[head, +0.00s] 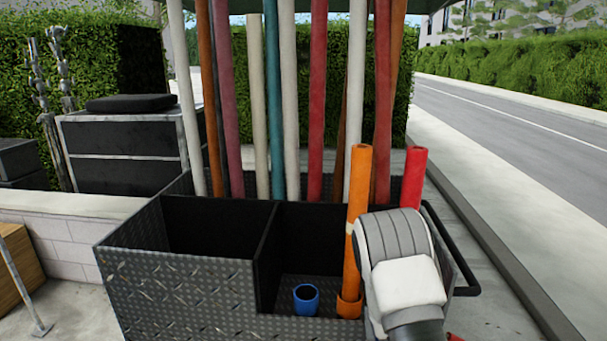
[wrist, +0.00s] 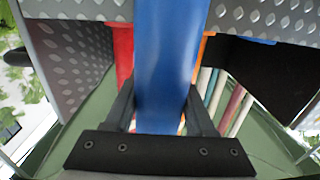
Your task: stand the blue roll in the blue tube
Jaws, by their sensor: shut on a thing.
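The blue roll (wrist: 168,50) is held between the two fingers of my gripper (wrist: 160,105) in the wrist view, running away from the palm. In the head view the roll and the gripper are hidden behind my arm at the lower right. The blue tube (head: 306,299) is a short open cup on the floor of the truck's right compartment, and no roll shows in it. It is left of my arm. A bit of blue (wrist: 258,40) at the bin edge in the wrist view may be this tube.
An orange roll (head: 357,190) stands in an orange tube (head: 348,306) just right of the blue tube. A red roll (head: 413,176) stands behind my arm. The bin's divider (head: 266,255) is left of the blue tube. Several tall rolls stand in the back row.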

